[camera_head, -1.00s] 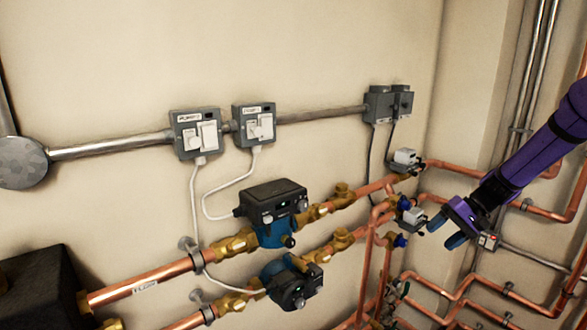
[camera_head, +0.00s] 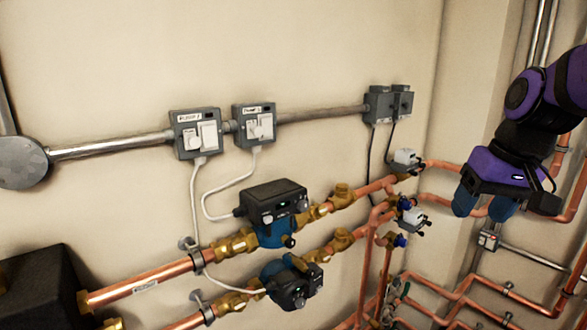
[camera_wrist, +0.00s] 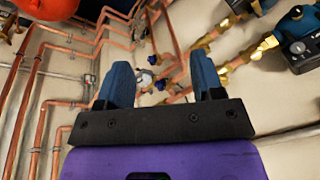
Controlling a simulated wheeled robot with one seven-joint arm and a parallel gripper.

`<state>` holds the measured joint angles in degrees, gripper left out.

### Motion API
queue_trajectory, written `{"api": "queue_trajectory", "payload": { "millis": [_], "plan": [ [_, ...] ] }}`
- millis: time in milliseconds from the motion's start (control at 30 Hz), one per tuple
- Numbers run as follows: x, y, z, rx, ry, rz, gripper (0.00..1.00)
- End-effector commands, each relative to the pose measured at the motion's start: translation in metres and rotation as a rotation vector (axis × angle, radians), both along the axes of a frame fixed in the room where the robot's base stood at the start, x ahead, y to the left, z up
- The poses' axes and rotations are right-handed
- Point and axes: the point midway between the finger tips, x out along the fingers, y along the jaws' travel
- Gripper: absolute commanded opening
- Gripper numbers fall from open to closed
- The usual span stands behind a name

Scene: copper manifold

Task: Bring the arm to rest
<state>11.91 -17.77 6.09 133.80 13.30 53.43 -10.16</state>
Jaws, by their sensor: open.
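My gripper (camera_head: 484,206) is at the right of the head view, a purple body with two blue fingers pointing down. In the wrist view my gripper (camera_wrist: 162,85) shows its two blue fingers spread apart with nothing between them. In the head view it is in front of the copper pipes, to the right of the small white valve actuators (camera_head: 414,218). It holds nothing. Whether the fingers touch the pipe behind them cannot be told from this angle, though they look apart from it.
Copper pipes (camera_head: 470,292) cover the lower right wall. Two pumps, an upper one (camera_head: 272,200) and a lower one (camera_head: 290,282), sit on the left pipes. Grey switch boxes (camera_head: 196,134) are above. A red rounded vessel (camera_wrist: 50,8) shows in the wrist view. The upper wall is bare.

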Motion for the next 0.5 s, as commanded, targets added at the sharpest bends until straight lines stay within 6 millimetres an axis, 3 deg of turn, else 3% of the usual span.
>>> {"api": "queue_trajectory", "payload": {
  "millis": [300,500],
  "plan": [
    [-0.077,0.004,0.023,-0.100,-0.148,0.014,0.61],
    [-0.111,0.001,0.026,-0.132,-0.223,0.015,0.61]
  ]
}}
